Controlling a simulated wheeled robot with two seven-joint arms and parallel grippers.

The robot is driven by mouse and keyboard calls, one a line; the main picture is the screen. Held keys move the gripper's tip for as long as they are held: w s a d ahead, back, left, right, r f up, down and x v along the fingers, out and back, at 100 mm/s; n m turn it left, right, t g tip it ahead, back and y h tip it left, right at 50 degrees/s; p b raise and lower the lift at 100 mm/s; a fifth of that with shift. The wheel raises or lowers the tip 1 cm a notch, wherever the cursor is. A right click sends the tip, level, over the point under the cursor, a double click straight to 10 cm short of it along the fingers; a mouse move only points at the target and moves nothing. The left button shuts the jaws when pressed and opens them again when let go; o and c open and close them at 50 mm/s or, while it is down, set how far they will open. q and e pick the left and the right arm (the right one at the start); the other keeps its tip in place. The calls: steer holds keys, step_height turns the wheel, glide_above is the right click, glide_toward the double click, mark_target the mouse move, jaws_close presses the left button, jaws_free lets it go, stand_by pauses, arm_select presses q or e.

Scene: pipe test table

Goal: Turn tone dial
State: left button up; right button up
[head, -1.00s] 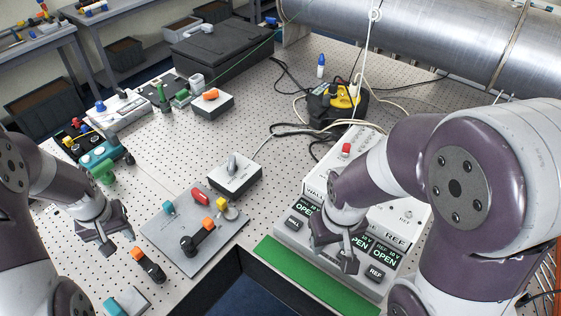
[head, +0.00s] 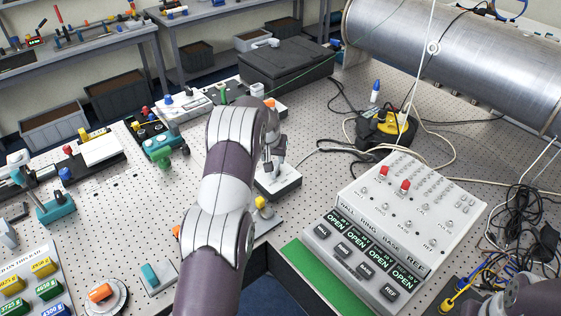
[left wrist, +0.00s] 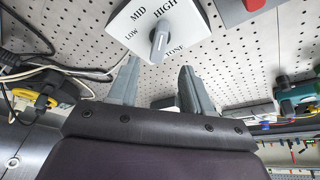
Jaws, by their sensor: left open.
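The tone dial is a grey knob (left wrist: 161,40) on a white box marked LOW, MID and TONE. The box (head: 283,187) also shows in the head view, partly behind my left gripper. My left gripper (head: 275,160) is over the box there. In the left wrist view its two fingers (left wrist: 158,72) are open and empty, with the knob just beyond and between their tips. I see no contact with the knob. The knob is slanted, but I cannot tell which mark it points at. Only part of my right arm shows at the bottom right; its jaws are not visible.
A grey panel with a yellow knob (head: 262,203) lies under my left arm. The large white wall and ring box (head: 405,215) stands to the right, with a green strip (head: 318,279) beside it. A dark case (head: 290,68) and black cables (head: 345,112) are behind.

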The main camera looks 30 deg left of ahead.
mark_target(275, 166)
arm_select(q)
steer(key=x, duration=0.1)
steer(key=p+x, duration=0.1)
steer(key=x, duration=0.3)
steer(key=shift+w+d, duration=0.15)
steer(key=shift+d, duration=0.05)
steer(key=shift+w+a+f+p, duration=0.15)
steer(key=shift+a+f+p, duration=0.15)
steer(key=shift+f, duration=0.4)
steer(key=shift+d, duration=0.1)
jaws_close()
